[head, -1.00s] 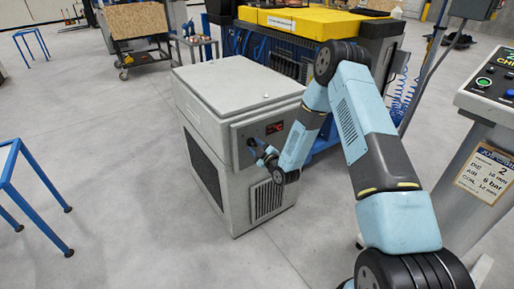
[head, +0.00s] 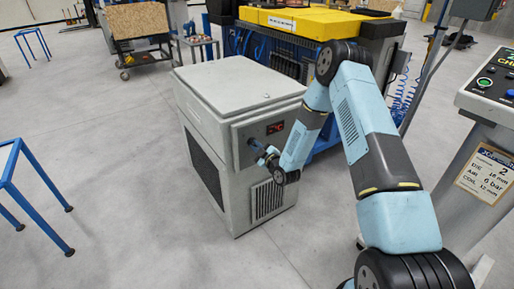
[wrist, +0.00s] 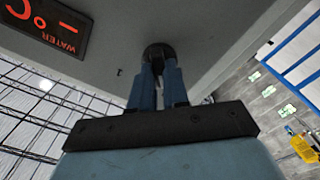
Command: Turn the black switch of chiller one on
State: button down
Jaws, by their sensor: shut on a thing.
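The chiller (head: 215,95) is a grey cabinet standing on the floor in the middle of the head view. Its black switch (wrist: 157,51) is a round knob on the front panel in the wrist view. My gripper (wrist: 160,68) is shut on the black switch, with its two blue fingers on either side of the knob. In the head view my gripper (head: 257,147) reaches the panel from the right, and the switch is mostly hidden behind the fingers. The knob's exact angle is hard to tell.
A display (head: 275,127) with red characters sits above the switch; the wrist view shows it upside down with "WATER" (wrist: 59,39). A louvred vent (head: 267,200) is below. A control stand (head: 490,95) is at right, a yellow-topped machine (head: 310,22) behind, and blue frames at left.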

jog(key=shift+w+d+m, duration=0.1)
jog(key=shift+d+m, duration=0.05)
jog(key=shift+m, duration=2.75)
jog(key=shift+w+d+m, duration=0.15)
jog(key=shift+m, duration=2.75)
jog(key=shift+w+d+m, duration=0.1)
jog(key=shift+d+m, duration=0.05)
jog(key=shift+m, duration=2.75)
jog(key=shift+d, duration=0.1)
jog(key=c, duration=1.5)
grip_release()
jog(key=o, duration=0.4)
jog(key=shift+s, duration=0.1)
jog(key=shift+a, duration=0.2)
